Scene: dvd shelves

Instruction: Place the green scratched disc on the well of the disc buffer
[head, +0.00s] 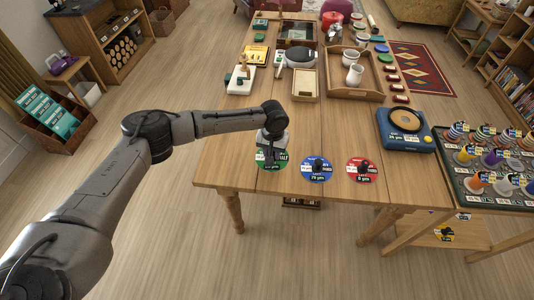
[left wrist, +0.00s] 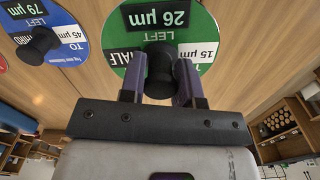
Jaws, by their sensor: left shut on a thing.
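The green disc (head: 262,164) lies at the near edge of the wooden table, partly hidden by my left gripper (head: 271,156). In the left wrist view the green disc (left wrist: 200,22) fills the top middle, with printed labels and a black knob (left wrist: 160,70) standing up from it. My left gripper (left wrist: 160,85) has a finger on each side of that knob and is shut on it. The disc appears to rest on the table. The disc buffer (head: 406,131) is a blue box with a round light top at the table's right side. My right gripper is not in view.
A blue disc (head: 316,170) and a red disc (head: 361,171), each with a black knob, lie to the right of the green one. Trays (head: 305,85) and jugs stand farther back. The table's middle is clear.

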